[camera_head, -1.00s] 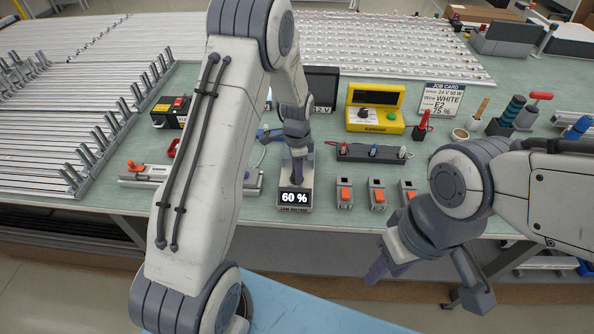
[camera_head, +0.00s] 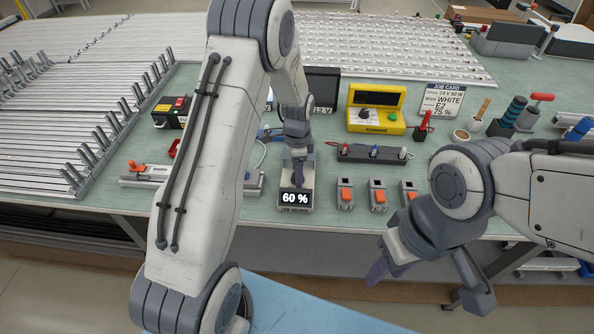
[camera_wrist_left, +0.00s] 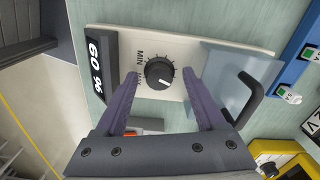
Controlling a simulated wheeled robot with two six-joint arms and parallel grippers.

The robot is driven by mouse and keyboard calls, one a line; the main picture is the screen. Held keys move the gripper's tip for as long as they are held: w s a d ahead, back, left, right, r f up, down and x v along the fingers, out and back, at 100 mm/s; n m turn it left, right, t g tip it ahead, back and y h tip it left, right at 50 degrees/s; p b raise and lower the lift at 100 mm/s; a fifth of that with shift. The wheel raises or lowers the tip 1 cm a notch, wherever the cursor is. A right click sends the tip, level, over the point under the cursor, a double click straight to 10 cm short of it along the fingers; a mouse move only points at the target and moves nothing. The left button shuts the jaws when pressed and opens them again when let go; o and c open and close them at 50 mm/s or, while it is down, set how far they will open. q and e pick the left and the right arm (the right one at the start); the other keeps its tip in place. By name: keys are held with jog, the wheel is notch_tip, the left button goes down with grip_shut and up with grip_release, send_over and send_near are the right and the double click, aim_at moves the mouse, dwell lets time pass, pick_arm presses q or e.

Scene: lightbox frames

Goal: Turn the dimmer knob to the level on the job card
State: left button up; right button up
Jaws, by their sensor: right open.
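The dimmer (camera_head: 295,204) stands at the table's front edge, and its display (camera_head: 295,198) reads 60 %. In the left wrist view its black knob (camera_wrist_left: 159,73) sits on a pale plate (camera_wrist_left: 200,39) marked MIN and MAX. My left gripper (camera_head: 298,180) is above the dimmer and hides the knob in the head view. In the left wrist view its fingers (camera_wrist_left: 160,76) are open on either side of the knob, with visible gaps. The job card (camera_head: 442,100) reads Driver 24 V 50 W, Wire WHITE, E2, 75 %. My right gripper (camera_head: 420,278) is open and empty, in front of the table.
Several orange-switched blocks (camera_head: 378,194) stand right of the dimmer, with a dark terminal strip (camera_head: 372,154) behind them. A yellow tester (camera_head: 376,110) stands further back. A metal clamp fixture (camera_head: 150,174) lies to the left. Green mat is bare at the right front.

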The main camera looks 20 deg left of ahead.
pick_arm(q)
notch_tip(320, 180, up, 10)
jog(key=b, duration=0.1)
jog(key=shift+r+b, duration=0.25)
jog(key=shift+b, duration=0.15)
dwell(0.4)
jog(key=s+d+r+n, duration=0.2)
jog(key=s+d+r, duration=0.3)
jog(key=s+d, duration=0.55)
jog(key=s+d+n, duration=0.1)
jog(key=s+d, duration=0.1)
jog(key=s, duration=0.7)
jog(key=s+d+r+n+h, duration=0.1)
jog(key=s+d+n, duration=0.1)
jog(key=s, duration=0.8)
jog(key=shift+d+r, duration=0.3)
jog(key=shift+d, duration=0.4)
jog(key=shift+w, duration=0.1)
